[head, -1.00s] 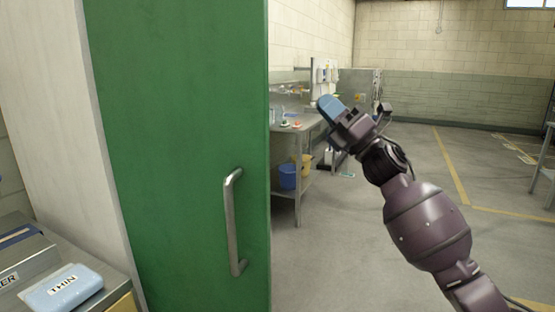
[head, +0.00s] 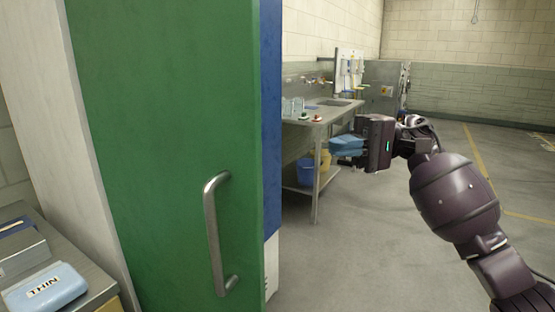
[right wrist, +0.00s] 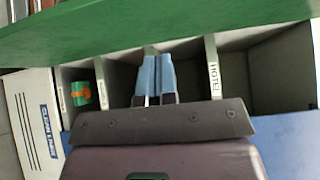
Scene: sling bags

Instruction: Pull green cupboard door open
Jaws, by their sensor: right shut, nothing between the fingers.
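The green cupboard door (head: 165,130) fills the left of the head view, with an upright metal bar handle (head: 212,235) near its right edge. My right gripper (head: 334,147) is shut and empty, its blue fingers pointing left, to the right of the door's edge and apart from the handle. In the right wrist view, the shut fingers (right wrist: 155,78) show in front of grey open compartments (right wrist: 240,80), one divider marked HOTEL. The green door (right wrist: 190,20) runs across the top there, standing away from the compartments. My left gripper is not in view.
A blue panel (head: 271,110) shows behind the door's right edge. A steel sink table (head: 320,112) with blue and yellow buckets stands behind my right gripper. A light blue THIN case (head: 45,288) lies at lower left. Floor at the right is clear.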

